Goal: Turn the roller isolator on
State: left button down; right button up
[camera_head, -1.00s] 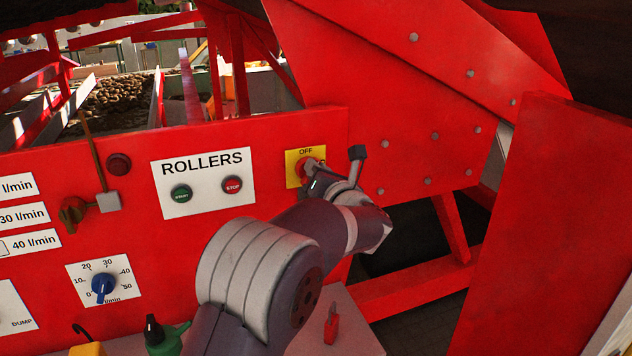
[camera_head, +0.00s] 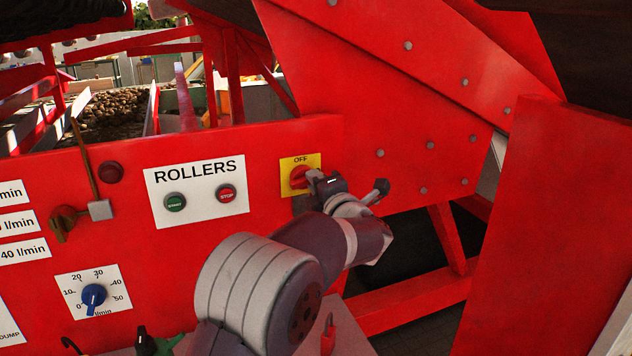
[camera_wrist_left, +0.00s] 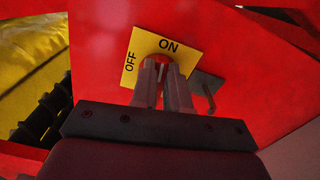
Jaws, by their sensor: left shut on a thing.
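The roller isolator is a red rotary knob (camera_head: 299,177) on a yellow plate (camera_head: 286,163) fixed to the red panel, right of the ROLLERS label. OFF reads at the plate's top in the head view; the gripper hides its right side. My left gripper (camera_head: 313,181) reaches the knob from the lower right and is shut on it. In the left wrist view the two fingers (camera_wrist_left: 162,84) close around the red knob (camera_wrist_left: 159,59). There ON reads above the knob and OFF to its left. The knob's pointing direction is mostly hidden by the fingers. My right gripper is not in view.
The ROLLERS label (camera_head: 199,190) has a green start button (camera_head: 175,203) and a red stop button (camera_head: 226,194). A blue flow dial (camera_head: 94,295) sits lower left, with a brown valve handle (camera_head: 62,223) above. A red frame post (camera_head: 560,230) stands at the right.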

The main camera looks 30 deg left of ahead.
pick_arm(q)
jog(key=shift+f+m, duration=0.2)
jog(key=shift+m, duration=0.8)
jog(key=c, duration=1.1)
grip_release()
jog(key=shift+d, duration=0.1)
jog(key=b+v, duration=0.4)
jog(key=v, duration=0.8)
jog(key=shift+s+d, duration=0.15)
jog(key=shift+d, duration=0.1)
